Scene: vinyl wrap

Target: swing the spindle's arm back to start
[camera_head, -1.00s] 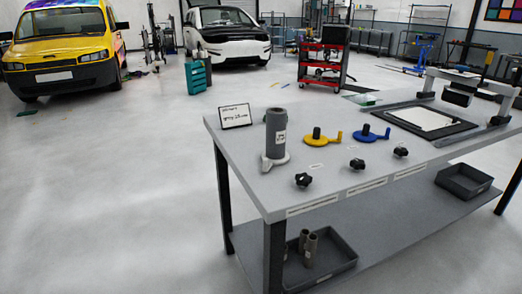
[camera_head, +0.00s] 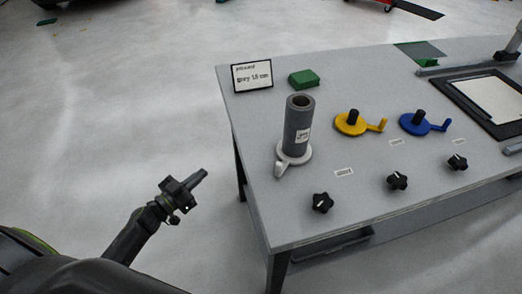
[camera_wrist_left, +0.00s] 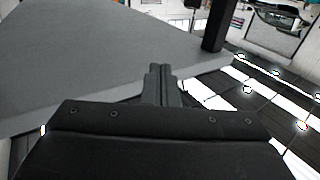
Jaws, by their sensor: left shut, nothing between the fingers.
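A grey roll (camera_head: 298,125) with a small label stands upright on a white spindle (camera_head: 303,157) at the table's left end. The spindle's white arm (camera_head: 281,170) points toward the front left. A yellow spindle (camera_head: 350,124) and a blue spindle (camera_head: 412,125) stand bare to the right, their arms pointing right. My left gripper (camera_head: 203,174) is shut and empty, off the table's left side and apart from the white spindle. In the left wrist view its closed fingers (camera_wrist_left: 161,72) show near the table edge. My right gripper is not in view.
Several black knobs, one of them near the white spindle (camera_head: 322,203), line the table's front. A sign reading "grey 1.5 cm" (camera_head: 252,76) and a green block (camera_head: 304,79) stand behind the roll. A black frame (camera_head: 463,104) lies at right.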

